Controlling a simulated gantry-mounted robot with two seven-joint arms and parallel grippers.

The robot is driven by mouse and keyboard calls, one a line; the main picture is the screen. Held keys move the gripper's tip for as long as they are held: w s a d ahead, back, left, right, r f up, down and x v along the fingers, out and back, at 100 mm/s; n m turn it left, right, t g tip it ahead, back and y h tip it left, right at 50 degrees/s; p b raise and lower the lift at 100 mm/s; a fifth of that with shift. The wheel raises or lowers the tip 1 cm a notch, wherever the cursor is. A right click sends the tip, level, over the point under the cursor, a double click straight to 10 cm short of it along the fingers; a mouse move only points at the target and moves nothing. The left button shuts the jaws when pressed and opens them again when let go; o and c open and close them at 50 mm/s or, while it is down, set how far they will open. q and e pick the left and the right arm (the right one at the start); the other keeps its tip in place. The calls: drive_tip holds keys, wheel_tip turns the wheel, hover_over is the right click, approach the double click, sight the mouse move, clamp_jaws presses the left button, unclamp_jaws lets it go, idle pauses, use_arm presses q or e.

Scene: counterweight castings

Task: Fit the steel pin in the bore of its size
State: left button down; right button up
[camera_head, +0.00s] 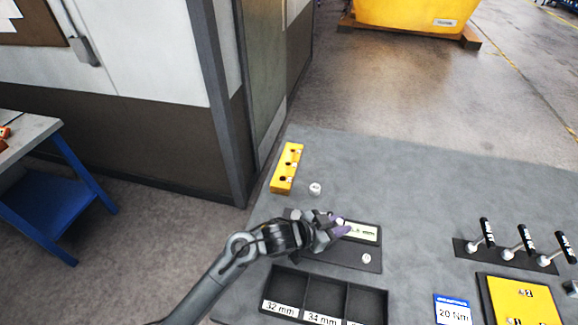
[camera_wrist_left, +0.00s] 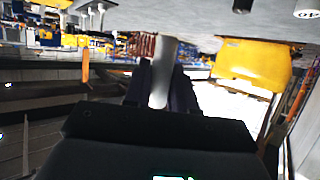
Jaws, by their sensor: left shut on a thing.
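My left gripper (camera_head: 337,226) is shut on a steel pin, a plain grey cylinder that shows between the dark fingers in the left wrist view (camera_wrist_left: 166,62). In the head view the gripper is over the dark plate with the mm readout (camera_head: 363,232), and the fingers mostly hide the pin. A yellow block with three dark bores (camera_head: 284,181) lies farther back and to the left, apart from the gripper. A short pale cylinder (camera_head: 315,188) stands on the table beside the block. My right gripper is not in view.
A black tray (camera_head: 310,275) with compartments labelled 32 mm and 34 mm lies in front. Several black-handled levers (camera_head: 518,240), a blue 20 Nm card (camera_head: 453,310) and a yellow plate (camera_head: 522,300) are at the right. The grey table behind the readout is clear.

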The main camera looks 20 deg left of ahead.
use_arm(q)
drive_tip(key=s+f, duration=0.1)
drive_tip(key=f, duration=0.1)
drive_tip(key=s+a+f+n+y, duration=0.1)
drive_tip(key=s+f, duration=0.1)
drive_tip(key=s+f+t+y, duration=0.1)
drive_tip(key=s+f, duration=0.1)
drive_tip(key=shift+s+a+f+n, duration=0.15)
drive_tip(key=shift+a+f+n, duration=0.15)
drive_tip(key=shift+n, duration=0.1)
drive_tip(key=a+r+n+t+y, duration=0.1)
drive_tip(key=a+r+n+y, duration=0.15)
drive_tip(key=a, duration=0.45)
drive_tip(key=a+r+n+t+y, duration=0.1)
drive_tip(key=a+n+y, duration=0.3)
drive_tip(key=a, duration=0.2)
drive_tip(key=s+r+p, duration=0.4)
drive_tip(key=r+p, duration=0.5)
drive_tip(key=p, duration=0.2)
drive_tip(key=s+r+p, duration=0.5)
drive_tip(key=r+p, duration=0.5)
drive_tip(key=p, duration=0.1)
